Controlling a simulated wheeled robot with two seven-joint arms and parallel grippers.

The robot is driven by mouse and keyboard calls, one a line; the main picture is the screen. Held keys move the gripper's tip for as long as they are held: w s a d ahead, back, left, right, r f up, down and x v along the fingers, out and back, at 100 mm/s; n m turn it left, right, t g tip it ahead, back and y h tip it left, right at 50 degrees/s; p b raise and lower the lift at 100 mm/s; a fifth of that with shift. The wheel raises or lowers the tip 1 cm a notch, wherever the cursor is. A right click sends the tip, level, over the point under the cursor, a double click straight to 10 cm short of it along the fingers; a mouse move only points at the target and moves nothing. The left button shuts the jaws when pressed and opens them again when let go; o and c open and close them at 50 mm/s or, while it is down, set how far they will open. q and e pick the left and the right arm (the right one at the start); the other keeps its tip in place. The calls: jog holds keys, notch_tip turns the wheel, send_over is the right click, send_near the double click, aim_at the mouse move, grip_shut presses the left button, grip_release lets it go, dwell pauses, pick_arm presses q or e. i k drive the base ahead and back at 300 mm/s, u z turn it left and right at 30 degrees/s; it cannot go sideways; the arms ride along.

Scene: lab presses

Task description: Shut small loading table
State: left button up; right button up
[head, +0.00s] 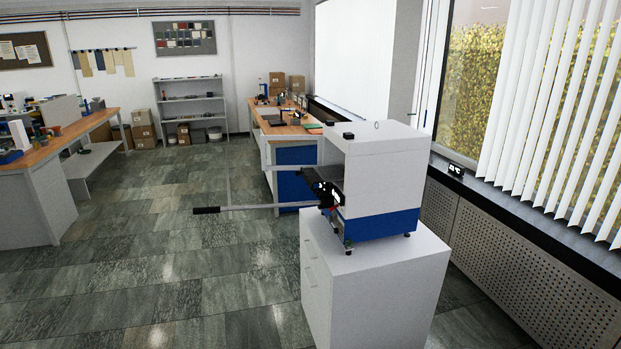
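A white and blue press (380,180) stands on a white cabinet (375,285) right of centre. Its open front faces left and shows dark mechanical parts (327,190). A thin grey bar (260,207) reaches out to the left from the front, with a black grip (206,210) at its end. A thin upright and a second bar (229,180) show behind it and look like an open frame. I cannot tell clearly which part is the small loading table. Neither of my grippers is in view.
Tiled floor (160,270) is clear left of and in front of the cabinet. A workbench (40,190) stands at the left, and another bench with blue drawers (295,172) stands behind the press. A window sill with a perforated panel (520,265) runs along the right.

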aim_at(312, 176)
jog(key=u, duration=0.15)
jog(key=i, duration=1.75)
jog(key=z, duration=0.05)
